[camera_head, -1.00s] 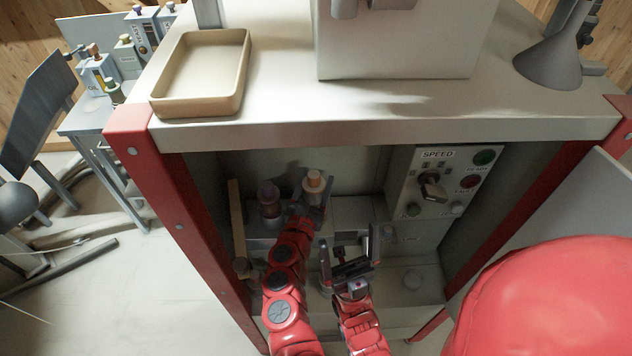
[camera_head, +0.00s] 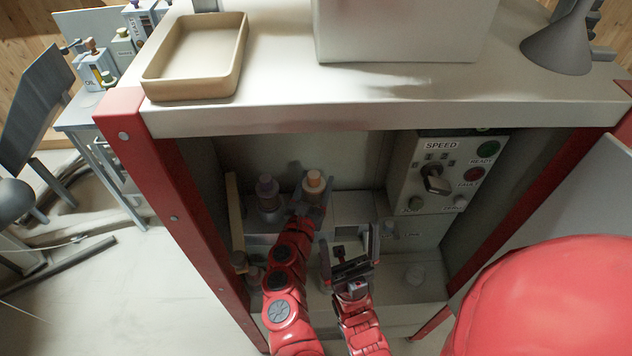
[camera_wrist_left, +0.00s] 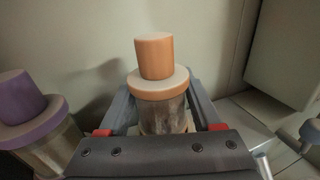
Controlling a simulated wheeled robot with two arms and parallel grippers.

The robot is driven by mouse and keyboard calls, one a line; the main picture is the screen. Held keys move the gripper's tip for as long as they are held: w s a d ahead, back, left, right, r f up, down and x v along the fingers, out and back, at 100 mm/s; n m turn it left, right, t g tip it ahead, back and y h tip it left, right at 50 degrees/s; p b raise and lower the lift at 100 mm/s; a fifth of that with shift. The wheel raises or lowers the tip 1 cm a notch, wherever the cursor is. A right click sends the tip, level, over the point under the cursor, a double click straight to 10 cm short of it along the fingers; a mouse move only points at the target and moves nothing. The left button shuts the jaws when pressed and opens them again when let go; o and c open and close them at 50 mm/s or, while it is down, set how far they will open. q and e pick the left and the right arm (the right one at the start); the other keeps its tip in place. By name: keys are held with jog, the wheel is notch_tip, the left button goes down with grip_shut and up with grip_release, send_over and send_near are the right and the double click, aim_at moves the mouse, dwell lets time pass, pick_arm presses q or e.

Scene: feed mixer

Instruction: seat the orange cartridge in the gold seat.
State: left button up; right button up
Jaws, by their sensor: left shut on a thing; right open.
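The orange cartridge (camera_head: 314,180) has an orange cap and a clear body, and it stands upright inside the cabinet. My left gripper (camera_head: 312,196) is shut on it. In the left wrist view the cartridge (camera_wrist_left: 160,85) sits between the two fingers of my left gripper (camera_wrist_left: 163,112); its lower end is hidden behind the gripper body. My right gripper (camera_head: 349,256) is open and empty, lower and to the right of the cartridge. I cannot make out the gold seat; what lies under the cartridge is hidden by my left gripper and arm.
A purple-capped cartridge (camera_head: 268,190) stands just left of the orange one, also in the left wrist view (camera_wrist_left: 35,120). A control panel (camera_head: 446,172) with a speed knob is on the right. The cabinet's top (camera_head: 380,110) overhangs the opening. A tan tray (camera_head: 195,96) sits on top.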

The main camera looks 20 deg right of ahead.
pick_arm(q)
jog(key=shift+f+b, duration=0.3)
jog(key=shift+f, duration=0.1)
jog(key=o, duration=1.6)
jog(key=shift+c, duration=0.2)
jog(key=shift+s, duration=0.1)
jog(key=shift+s+a+r+p, duration=0.1)
jog(key=shift+s+a+p, duration=0.1)
jog(key=shift+s+p, duration=0.1)
jog(key=p+v, duration=0.5)
jog(key=v, duration=1.1)
jog(key=shift+s+a, duration=0.2)
